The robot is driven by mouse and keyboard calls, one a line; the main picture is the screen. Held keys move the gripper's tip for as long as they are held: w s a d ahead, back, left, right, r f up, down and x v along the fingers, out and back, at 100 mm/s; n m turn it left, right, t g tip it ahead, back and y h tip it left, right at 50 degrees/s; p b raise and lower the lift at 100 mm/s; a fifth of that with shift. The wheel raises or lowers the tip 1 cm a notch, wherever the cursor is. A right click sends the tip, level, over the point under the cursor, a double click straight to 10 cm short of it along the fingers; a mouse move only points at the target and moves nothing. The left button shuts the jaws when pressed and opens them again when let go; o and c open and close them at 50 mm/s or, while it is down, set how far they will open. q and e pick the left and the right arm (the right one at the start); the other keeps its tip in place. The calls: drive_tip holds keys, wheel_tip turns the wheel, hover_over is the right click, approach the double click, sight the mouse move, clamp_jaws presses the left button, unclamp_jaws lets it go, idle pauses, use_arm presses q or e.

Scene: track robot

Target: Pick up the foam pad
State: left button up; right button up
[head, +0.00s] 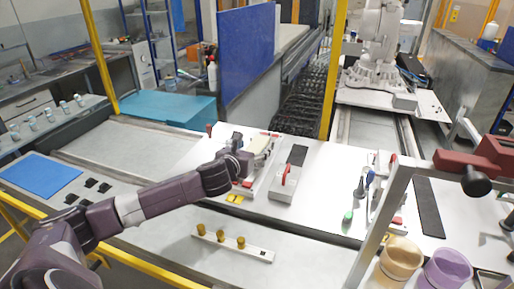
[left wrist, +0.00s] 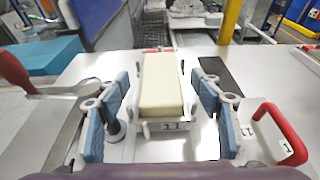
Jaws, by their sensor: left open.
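The foam pad is a cream-coloured block (left wrist: 161,85) lying lengthwise on a light holder in the middle of the left wrist view. In the head view, the pad (head: 259,145) is small and partly hidden by my left gripper. My left gripper (left wrist: 160,98) is open, with blue-padded fingers on both sides of the pad. Gaps show between the pad and the fingers. In the head view my left gripper (head: 248,148) is over the white table, at the pad's holder. My right gripper is in neither view.
A grey block with a red handle (left wrist: 278,130) stands right of the gripper. A red-handled lever (left wrist: 22,78) is at left. A dark strip (head: 298,155) lies behind the block. A bar with brass knobs (head: 232,244) lies in front. A blue panel (head: 247,45) stands behind.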

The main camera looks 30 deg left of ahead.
sight(259, 142)
use_arm(q)
drive_tip(key=shift+x, duration=1.2)
drive_tip(key=c, duration=1.2)
